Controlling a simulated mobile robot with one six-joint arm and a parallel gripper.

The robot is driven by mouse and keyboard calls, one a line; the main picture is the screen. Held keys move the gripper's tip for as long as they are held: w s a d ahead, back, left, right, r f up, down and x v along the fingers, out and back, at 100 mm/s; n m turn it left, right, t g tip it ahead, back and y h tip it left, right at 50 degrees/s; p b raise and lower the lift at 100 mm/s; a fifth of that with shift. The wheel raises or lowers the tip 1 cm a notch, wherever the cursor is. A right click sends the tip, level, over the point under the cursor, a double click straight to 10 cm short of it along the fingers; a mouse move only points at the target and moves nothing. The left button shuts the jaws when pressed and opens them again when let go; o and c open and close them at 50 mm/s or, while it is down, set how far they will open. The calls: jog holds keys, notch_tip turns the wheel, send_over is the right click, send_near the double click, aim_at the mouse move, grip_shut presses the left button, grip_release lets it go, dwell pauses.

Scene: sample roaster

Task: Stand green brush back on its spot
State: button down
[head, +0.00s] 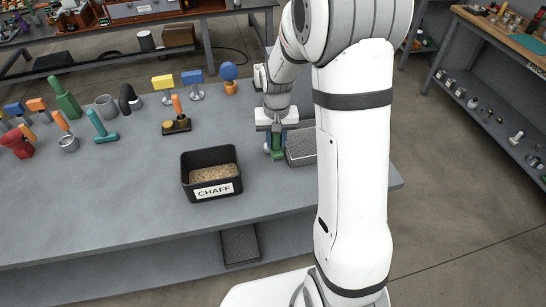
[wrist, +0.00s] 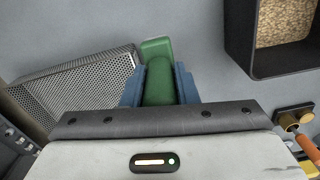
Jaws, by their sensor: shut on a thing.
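My gripper (head: 276,142) is low over the right part of the grey bench. Its blue fingers are shut on a green piece that I take to be the green brush (head: 278,154). In the wrist view, the brush (wrist: 157,48) shows as a green block between the fingers (wrist: 160,86), with a wider green part beyond them. I cannot tell whether it touches the bench. Its lower end is mostly hidden. No marked spot for the brush can be made out.
A perforated grey tray (head: 303,157) lies right beside my gripper; it also shows in the wrist view (wrist: 75,90). A black CHAFF bin (head: 211,188) stands to the left. A small orange-handled tool on a dark base (head: 176,126) and several other tools stand farther left.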

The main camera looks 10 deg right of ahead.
aim_at(276, 147)
notch_tip(276, 147, down, 4)
jog(key=shift+w+r, duration=0.1)
jog(key=shift+f+p, duration=0.35)
jog(key=shift+f, duration=1.5)
jog(key=shift+f, duration=0.2)
jog(key=c, duration=1.1)
grip_release()
jog(key=shift+c, duration=0.2)
jog(key=shift+r, duration=0.15)
